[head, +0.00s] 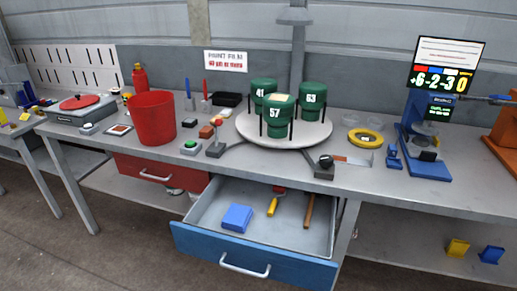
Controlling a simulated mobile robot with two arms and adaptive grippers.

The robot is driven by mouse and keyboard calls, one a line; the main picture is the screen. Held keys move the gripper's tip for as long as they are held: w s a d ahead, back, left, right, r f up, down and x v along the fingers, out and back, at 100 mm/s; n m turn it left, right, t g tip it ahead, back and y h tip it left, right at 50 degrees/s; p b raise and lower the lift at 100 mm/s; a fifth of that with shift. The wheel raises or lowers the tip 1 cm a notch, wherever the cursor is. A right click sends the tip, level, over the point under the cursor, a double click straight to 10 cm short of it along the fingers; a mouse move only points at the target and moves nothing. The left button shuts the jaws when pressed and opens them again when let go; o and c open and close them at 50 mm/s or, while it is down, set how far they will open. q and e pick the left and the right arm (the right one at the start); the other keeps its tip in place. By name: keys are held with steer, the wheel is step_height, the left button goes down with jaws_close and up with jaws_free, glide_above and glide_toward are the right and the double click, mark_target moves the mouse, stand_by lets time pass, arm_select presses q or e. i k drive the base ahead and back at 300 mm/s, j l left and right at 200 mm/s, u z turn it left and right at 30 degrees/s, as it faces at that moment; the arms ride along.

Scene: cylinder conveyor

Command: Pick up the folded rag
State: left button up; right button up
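A folded blue cloth, which looks like the rag (237,218), lies flat in the left part of the open blue drawer (254,264). A yellow-handled tool (272,206) and a brown-handled tool (309,211) lie to its right in the same drawer. The rag is in plain view and nothing covers it. Neither of my grippers shows in the head view.
The workbench (400,185) overhangs the drawer's back. On it stand a red bucket (154,117), a round platform (256,133) with green numbered containers, and a blue stand (428,166). A shut red drawer (160,180) is at left. Floor in front is clear.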

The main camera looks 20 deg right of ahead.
mark_target(237, 218)
steer(key=i+j+z, duration=0.35)
steer(key=j, duration=0.35)
steer(key=i+j+z, duration=0.15)
steer(key=i+j, duration=0.15)
steer(key=i+j+z, duration=0.15)
steer(key=j, duration=0.3)
